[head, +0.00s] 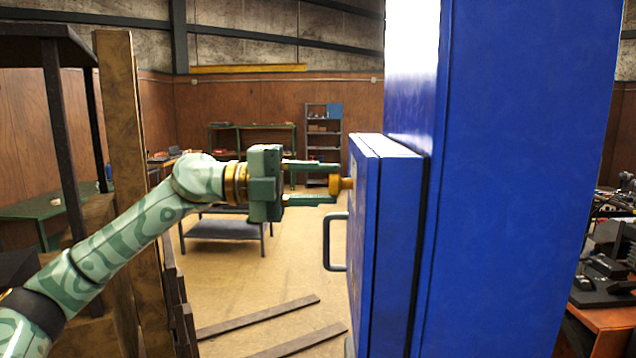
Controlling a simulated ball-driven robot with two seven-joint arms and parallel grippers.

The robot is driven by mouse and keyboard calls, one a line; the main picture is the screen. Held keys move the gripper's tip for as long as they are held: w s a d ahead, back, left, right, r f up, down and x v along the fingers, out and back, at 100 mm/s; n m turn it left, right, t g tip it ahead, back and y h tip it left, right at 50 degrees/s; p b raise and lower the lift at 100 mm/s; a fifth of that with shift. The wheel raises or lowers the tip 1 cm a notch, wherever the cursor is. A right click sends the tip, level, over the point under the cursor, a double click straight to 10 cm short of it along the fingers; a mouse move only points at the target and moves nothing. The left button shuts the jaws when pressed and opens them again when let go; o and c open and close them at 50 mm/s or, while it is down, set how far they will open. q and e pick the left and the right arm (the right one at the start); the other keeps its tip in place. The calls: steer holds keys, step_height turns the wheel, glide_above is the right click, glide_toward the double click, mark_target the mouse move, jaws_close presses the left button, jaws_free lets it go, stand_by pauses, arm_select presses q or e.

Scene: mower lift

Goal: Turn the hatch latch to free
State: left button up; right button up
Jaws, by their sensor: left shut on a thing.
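A blue hatch (392,240) stands out from the side of a tall blue cabinet (520,180) at the right of the head view. A small brass-coloured latch knob (336,185) sticks out of the hatch's left face. My left gripper (334,182) reaches in from the left, its two green fingers level and shut on the latch knob. The fingertips hide part of the knob, and I cannot tell how far it is turned. A dark bar handle (328,242) is fixed to the same face below the latch. My right gripper is not in view.
Wooden posts and a dark-framed rack (125,180) stand close by my left arm. Dark planks (258,316) lie on the floor. A low grey table (222,229) and a shelf unit (323,135) stand further back. A cluttered bench (608,318) is at the right.

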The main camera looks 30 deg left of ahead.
arm_select(q)
steer(key=o, duration=1)
steer(key=shift+a, duration=0.1)
steer(key=b+v, duration=0.9)
steer(key=v, duration=0.7)
steer(key=shift+a, duration=0.2)
